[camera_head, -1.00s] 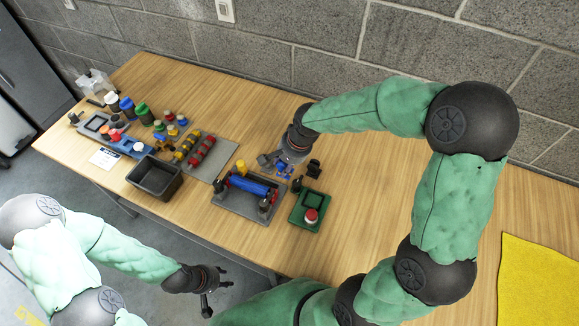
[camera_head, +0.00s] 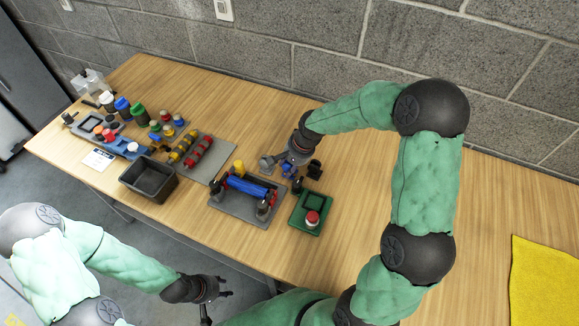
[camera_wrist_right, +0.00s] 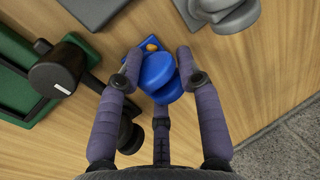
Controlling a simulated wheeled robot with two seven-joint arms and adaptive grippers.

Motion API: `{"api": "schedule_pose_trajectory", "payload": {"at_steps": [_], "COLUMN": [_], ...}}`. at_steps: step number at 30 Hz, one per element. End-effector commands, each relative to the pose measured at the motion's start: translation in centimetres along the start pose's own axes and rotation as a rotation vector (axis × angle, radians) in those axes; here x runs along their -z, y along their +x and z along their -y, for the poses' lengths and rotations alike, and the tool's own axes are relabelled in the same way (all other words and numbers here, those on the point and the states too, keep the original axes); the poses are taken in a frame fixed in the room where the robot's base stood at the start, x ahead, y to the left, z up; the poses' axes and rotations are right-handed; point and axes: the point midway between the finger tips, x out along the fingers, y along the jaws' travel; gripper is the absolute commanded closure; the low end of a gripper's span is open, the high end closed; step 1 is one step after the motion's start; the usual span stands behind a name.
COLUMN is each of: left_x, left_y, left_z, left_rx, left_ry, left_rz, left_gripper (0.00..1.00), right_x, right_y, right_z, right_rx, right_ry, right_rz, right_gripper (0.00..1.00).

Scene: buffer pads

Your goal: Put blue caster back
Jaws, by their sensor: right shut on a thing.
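The blue caster (camera_wrist_right: 160,76) is between the fingers of my right gripper (camera_wrist_right: 157,68) in the right wrist view, with a small orange-yellow part at its top. The right gripper is shut on it, just above or at the wooden table; the exact height is unclear. In the head view my right gripper (camera_head: 287,167) is behind the blue roller fixture and mostly hides the caster. A grey round-topped piece (camera_wrist_right: 222,12) lies just beyond the caster in the wrist view. My left gripper (camera_head: 216,294) looks open and empty, off the table's front edge.
The grey fixture with a blue roller (camera_head: 226,205) and a green tray (camera_head: 301,222) with a red-topped part stand near the right gripper. A black bin (camera_head: 148,178), several coloured bottles and a roller plate (camera_head: 217,158) lie left. The table's right side is clear before a yellow mat (camera_head: 545,275).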

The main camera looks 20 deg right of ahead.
Motion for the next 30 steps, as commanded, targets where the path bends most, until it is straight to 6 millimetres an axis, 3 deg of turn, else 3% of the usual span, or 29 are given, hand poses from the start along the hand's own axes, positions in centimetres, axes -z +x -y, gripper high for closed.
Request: {"api": "schedule_pose_trajectory", "payload": {"at_steps": [8,9,11,23,30], "left_x": [0.0,0.0,0.0,0.0,0.0], "left_y": [0.1,0.1,0.0,-0.2,-1.6], "left_z": [0.0,0.0,0.0,-0.1,-0.6], "left_rx": [0.0,0.0,0.0,0.0,0.0], "left_ry": [0.0,0.0,0.0,0.0,0.0], "left_rz": [-0.001,-0.001,-0.001,-0.001,-0.001], "left_gripper": [0.6,0.6,0.6,0.6,0.6], "right_x": [0.0,0.0,0.0,0.0,0.1], "right_y": [0.1,0.1,0.1,-0.2,-3.8], "right_z": [0.0,0.0,0.0,0.1,0.2], "right_rx": [0.001,0.0,0.0,0.001,0.003], "right_ry": [0.0,0.0,0.0,0.0,0.002], "right_rz": [-0.001,-0.001,0.0,-0.001,-0.004], "right_gripper": [1.0,0.58,0.41,0.4,0.4]}}
